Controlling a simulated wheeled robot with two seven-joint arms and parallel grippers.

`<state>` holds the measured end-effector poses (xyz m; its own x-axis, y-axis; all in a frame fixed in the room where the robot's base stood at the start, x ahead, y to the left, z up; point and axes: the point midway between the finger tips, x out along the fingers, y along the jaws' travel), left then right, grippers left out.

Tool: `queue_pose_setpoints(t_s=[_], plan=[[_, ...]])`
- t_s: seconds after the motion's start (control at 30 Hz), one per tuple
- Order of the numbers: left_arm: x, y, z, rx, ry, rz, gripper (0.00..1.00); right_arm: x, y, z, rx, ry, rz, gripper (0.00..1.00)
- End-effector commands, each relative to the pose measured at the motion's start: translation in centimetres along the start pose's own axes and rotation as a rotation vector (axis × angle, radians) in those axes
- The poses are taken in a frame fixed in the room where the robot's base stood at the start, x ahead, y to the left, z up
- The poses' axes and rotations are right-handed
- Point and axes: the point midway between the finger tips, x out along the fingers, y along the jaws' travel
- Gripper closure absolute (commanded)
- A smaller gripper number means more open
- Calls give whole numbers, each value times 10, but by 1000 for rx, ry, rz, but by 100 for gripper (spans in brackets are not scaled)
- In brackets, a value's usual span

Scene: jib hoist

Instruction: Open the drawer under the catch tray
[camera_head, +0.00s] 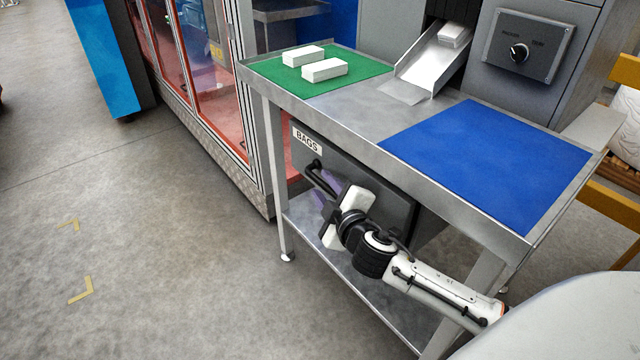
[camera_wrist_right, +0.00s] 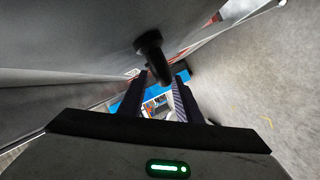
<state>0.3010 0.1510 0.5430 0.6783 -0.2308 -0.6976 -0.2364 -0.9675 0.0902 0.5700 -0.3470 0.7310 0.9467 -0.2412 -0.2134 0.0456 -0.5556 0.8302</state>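The drawer (camera_head: 372,183) is a dark grey front labelled BAGS, hanging under the metal table top (camera_head: 352,119) below the chute; it appears shut. My right gripper (camera_head: 322,193) is at the handle, with purple-grey fingers spread. In the right wrist view, the handle's end reaches down between the open fingertips (camera_wrist_right: 160,84); contact cannot be told. My left gripper is not in view.
Two white blocks (camera_head: 324,70) lie on a green mat (camera_head: 290,79); another sits on the metal chute (camera_head: 434,62). A blue mat (camera_head: 487,160) covers the right of the top. A lower shelf (camera_head: 352,282) lies below the drawer. Floor (camera_head: 180,250) at left is clear.

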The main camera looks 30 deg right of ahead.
Motion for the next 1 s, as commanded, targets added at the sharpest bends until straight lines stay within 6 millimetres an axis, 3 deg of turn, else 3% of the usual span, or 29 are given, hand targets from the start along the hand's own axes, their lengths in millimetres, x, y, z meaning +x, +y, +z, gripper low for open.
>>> queue_pose_setpoints(t_s=[0.2, 0.53, 0.73, 1.0], plan=[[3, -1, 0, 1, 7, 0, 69, 25, 0, 0, 0, 0, 0, 69], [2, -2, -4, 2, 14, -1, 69, 28, 0, 0, 1, 1, -1, 69], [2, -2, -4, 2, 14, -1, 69, 28, 0, 0, 1, 0, -1, 100], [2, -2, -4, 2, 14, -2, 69, 27, 0, 0, 2, -1, -1, 100]])
